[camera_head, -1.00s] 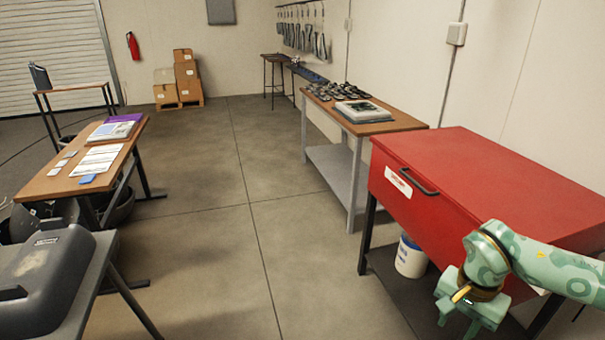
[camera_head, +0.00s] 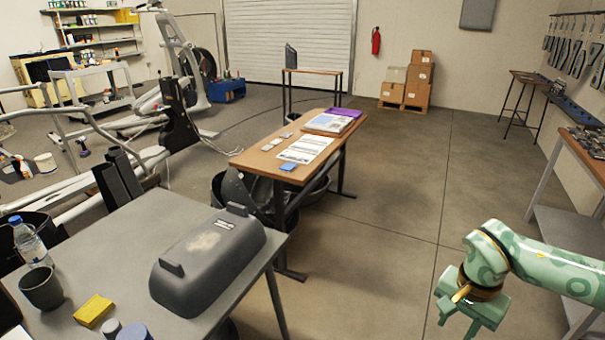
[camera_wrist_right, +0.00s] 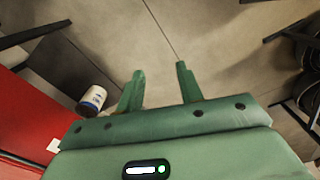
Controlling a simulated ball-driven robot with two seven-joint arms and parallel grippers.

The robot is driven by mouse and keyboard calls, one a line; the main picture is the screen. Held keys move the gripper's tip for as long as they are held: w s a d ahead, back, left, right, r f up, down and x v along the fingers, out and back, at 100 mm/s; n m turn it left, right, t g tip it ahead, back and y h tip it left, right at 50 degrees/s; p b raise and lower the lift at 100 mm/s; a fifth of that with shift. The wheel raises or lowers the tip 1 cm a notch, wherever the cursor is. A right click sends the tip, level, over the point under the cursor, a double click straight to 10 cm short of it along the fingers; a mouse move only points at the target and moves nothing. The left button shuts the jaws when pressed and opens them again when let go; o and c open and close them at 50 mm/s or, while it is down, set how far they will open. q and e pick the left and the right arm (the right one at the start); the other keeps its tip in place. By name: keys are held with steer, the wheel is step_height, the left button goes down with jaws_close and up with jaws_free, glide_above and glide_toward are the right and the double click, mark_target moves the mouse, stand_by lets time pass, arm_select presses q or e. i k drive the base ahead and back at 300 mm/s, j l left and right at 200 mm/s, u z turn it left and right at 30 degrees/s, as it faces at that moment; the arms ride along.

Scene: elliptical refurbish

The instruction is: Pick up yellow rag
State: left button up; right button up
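A small yellow block-like item, which looks like the folded yellow rag (camera_head: 93,311), lies on the grey table (camera_head: 165,212) at the lower left of the head view. My right gripper (camera_head: 470,323) is at the lower right of the head view, over the floor and far from the rag. In the right wrist view the right gripper (camera_wrist_right: 160,75) has its two fingers apart with nothing between them. The rag does not show in the wrist view. My left gripper is not in view.
On the grey table, a dark cover (camera_head: 208,262) stands right of the rag, a dark cup (camera_head: 42,289) and a bottle (camera_head: 30,243) to its left. A wooden table (camera_head: 255,160) stands behind. The wrist view shows a white bucket (camera_wrist_right: 92,99) and red cabinet (camera_wrist_right: 28,115). Central floor is clear.

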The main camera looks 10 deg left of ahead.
mark_target(91, 315)
steer(key=i+u, duration=0.15)
steer(key=u, duration=0.3)
steer(key=i+u, duration=0.2)
steer(key=u, duration=0.2)
steer(key=i+l+u, duration=0.15)
steer(key=u, duration=0.3)
steer(key=i+l+u, duration=0.1)
steer(key=u, duration=0.35)
steer(key=i+l+u, duration=0.1)
steer(key=l+u, duration=0.3)
steer(key=i+l+u, duration=0.1)
steer(key=u, duration=0.35)
steer(key=l+u, duration=0.25)
steer(key=u, duration=0.15)
steer(key=i+l+u, duration=0.1)
steer(key=l+u, duration=0.85)
